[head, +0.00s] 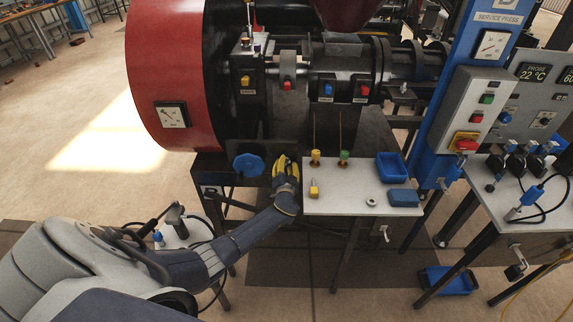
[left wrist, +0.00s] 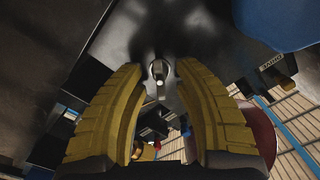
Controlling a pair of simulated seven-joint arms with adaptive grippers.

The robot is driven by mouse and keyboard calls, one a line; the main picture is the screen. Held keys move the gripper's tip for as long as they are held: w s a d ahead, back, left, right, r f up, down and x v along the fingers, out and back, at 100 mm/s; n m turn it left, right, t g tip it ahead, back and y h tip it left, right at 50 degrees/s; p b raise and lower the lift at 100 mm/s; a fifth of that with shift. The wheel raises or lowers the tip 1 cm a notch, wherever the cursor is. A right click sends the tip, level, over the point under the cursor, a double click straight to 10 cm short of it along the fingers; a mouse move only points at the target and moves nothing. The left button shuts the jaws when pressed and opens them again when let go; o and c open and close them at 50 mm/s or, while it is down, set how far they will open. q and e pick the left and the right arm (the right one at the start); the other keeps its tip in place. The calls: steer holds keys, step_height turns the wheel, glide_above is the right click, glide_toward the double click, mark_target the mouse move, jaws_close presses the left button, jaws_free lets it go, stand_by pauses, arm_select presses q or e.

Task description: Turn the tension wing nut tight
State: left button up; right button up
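A small pale metal piece (left wrist: 158,72), which looks like the wing nut, sticks out of a dark metal face in the left wrist view. My left gripper (left wrist: 160,68) has its two yellow fingers apart, one on each side of this piece. I cannot tell whether either finger touches it. In the head view my left gripper (head: 284,162) is at the dark front of the press, just left of the white side table. It hides the metal piece there. My right gripper is in neither view.
A blue handwheel (head: 249,165) is close left of my left gripper. The white side table (head: 340,202) to the right holds yellow and green knobs, a blue tray (head: 391,167), a blue block (head: 404,197) and a ring (head: 372,202). The red press drum (head: 165,70) is behind.

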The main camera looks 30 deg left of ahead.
arm_select(q)
steer(key=shift+o, duration=0.2)
steer(key=shift+w, duration=0.15)
jaws_close()
stand_by(0.4)
steer(key=m, duration=0.8)
steer(key=shift+m, duration=0.3)
steer(key=m, duration=0.5)
steer(key=shift+f, duration=0.15)
steer(key=m, duration=0.6)
